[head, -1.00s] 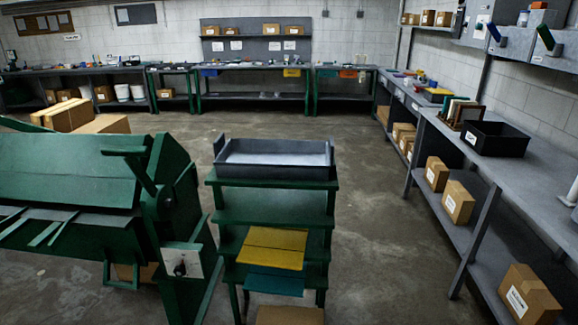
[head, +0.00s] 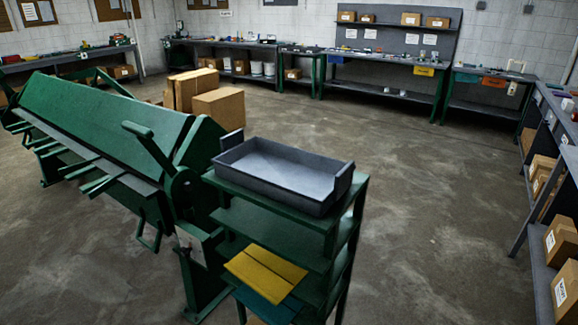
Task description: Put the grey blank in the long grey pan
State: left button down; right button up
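The long grey pan (head: 268,189) sits on the top shelf of a green stepped rack (head: 338,215), just right of the green machine. It is a shallow open tray with raised end walls. Its floor looks paler grey, and I cannot tell whether a flat grey piece lies in it. I cannot make out a separate grey blank anywhere in the head view. Neither of my grippers is in view.
A large green bending machine (head: 110,125) stands left of the rack. A yellow sheet (head: 265,273) and a teal sheet lie on lower shelves. Cardboard boxes (head: 220,108) stand behind. Benches line the back wall and right side. Open concrete floor (head: 430,210) lies right of the rack.

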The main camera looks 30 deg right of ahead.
aim_at(281, 178)
jog(key=l+u, duration=0.45)
jog(key=l, duration=2.35)
jog(key=i, duration=0.1)
